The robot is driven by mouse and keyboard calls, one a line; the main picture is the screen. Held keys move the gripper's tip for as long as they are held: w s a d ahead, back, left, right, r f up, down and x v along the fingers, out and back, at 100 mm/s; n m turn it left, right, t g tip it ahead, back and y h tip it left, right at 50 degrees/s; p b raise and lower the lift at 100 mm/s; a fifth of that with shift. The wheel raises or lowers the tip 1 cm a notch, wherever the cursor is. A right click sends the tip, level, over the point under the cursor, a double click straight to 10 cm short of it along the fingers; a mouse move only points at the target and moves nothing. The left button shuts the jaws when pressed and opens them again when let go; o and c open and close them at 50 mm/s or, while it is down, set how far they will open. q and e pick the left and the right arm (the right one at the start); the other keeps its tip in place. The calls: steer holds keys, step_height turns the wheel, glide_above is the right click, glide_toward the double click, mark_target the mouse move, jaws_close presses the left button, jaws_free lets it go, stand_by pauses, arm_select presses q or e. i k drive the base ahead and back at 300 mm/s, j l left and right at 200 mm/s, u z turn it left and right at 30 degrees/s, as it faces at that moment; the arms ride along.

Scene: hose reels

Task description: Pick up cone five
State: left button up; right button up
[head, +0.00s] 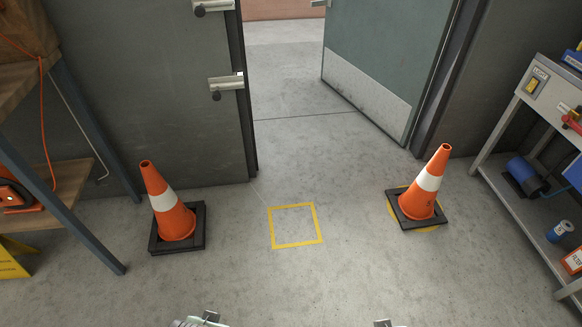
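Two orange cones with white bands and square black bases stand upright on the concrete floor. One cone (168,204) is left of the doorway. The other cone (424,188) is to the right, in front of the open door, with a yellow marking showing under its base. I see no readable number on either, so I cannot tell which is cone five. Only tips of my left gripper (207,320) and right gripper (386,323) show at the bottom edge, well short of both cones. Whether they are open or shut is not visible.
An empty yellow square outline (295,225) lies on the floor between the cones. The door (388,62) stands open. A wooden-shelved rack (70,187) is at left, and a grey shelf unit (518,212) with tools is at right. The middle floor is clear.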

mark_target(417, 202)
steer(key=u, duration=1.15)
steer(key=z, duration=2.15)
